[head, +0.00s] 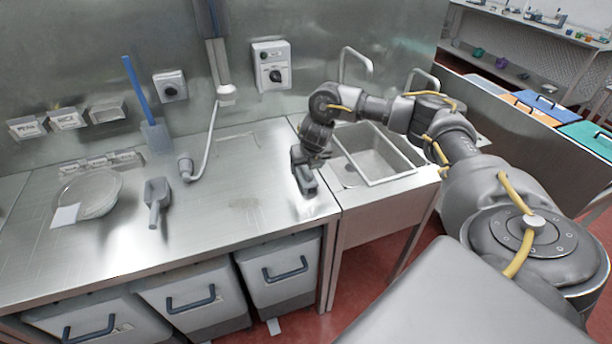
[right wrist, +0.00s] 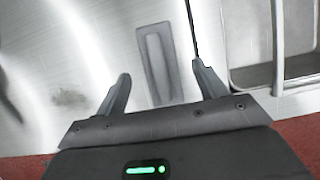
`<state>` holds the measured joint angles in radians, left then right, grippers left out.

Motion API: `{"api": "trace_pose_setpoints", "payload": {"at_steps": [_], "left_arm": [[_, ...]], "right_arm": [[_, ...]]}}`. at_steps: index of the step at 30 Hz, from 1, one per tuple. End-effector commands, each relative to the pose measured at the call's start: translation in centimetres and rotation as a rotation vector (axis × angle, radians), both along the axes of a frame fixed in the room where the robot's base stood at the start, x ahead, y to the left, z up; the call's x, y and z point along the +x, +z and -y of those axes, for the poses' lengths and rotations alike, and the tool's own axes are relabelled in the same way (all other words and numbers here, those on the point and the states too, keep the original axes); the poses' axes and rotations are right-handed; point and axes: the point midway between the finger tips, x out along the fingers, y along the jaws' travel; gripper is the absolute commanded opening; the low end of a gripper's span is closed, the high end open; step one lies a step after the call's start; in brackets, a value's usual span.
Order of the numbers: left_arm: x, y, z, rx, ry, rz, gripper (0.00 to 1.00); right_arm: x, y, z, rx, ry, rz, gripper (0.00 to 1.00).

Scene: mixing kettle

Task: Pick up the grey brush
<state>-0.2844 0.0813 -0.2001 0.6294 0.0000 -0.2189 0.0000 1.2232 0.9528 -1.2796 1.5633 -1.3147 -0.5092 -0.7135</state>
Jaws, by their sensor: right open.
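A long grey object that looks like the grey brush (right wrist: 152,45) lies flat on the steel counter in the right wrist view. It shows between and beyond my fingertips, with the fingers apart from it on either side. My right gripper (right wrist: 161,73) is open and empty, pointing down at it. In the head view my right gripper (head: 306,184) hangs over the right end of the counter, just left of the sink, and hides most or all of the brush there. My left gripper is not in view.
The sink (head: 372,152) with its taps is right of the gripper. A grey scoop (head: 157,194), a clear bowl (head: 92,190) and a blue-handled tool (head: 140,95) are left on the counter (head: 240,205). Grey bins (head: 280,272) stand below. The counter's middle is mostly clear.

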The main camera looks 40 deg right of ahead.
Motion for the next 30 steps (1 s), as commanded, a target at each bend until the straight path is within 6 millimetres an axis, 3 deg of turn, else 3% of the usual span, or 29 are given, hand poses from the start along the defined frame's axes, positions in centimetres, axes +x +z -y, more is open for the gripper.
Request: {"api": "trace_pose_setpoints", "payload": {"at_steps": [3,7,17,28,30], "left_arm": [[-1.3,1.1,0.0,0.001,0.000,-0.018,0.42],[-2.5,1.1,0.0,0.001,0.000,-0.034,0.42],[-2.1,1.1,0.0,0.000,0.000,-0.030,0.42],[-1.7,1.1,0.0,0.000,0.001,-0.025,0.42],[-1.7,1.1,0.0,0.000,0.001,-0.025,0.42]], "right_arm": [[0.8,-1.4,0.3,0.000,-0.003,-0.004,0.71],[1.4,-3.1,0.5,0.000,-0.002,-0.004,0.71],[1.7,-3.7,0.6,0.000,0.000,-0.001,0.70],[1.7,-3.6,0.6,0.000,0.000,-0.001,0.21],[1.7,-3.6,0.6,0.001,0.000,0.000,0.21]]}}
